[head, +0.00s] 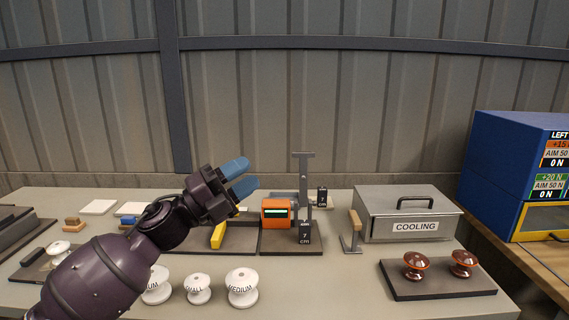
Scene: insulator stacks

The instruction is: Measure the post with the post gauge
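A grey upright frame with a flat top bar (304,170) stands on a dark base plate, with a black block marked 7 cm (304,234) at its front. An orange box with a green display (277,215) sits just left of it. A small black block (322,196) shows behind on the right. I cannot tell for certain which of these parts is the post gauge or the post. My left gripper (241,178), with blue fingertips, is open and empty, above and left of the orange box. My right gripper is not in view.
White insulators (242,288) labelled by size stand at the front. A wooden-handled tool (354,232), a COOLING box (408,212) and a tray (439,286) with two brown insulators are right. Blue cabinets (500,150) stand far right.

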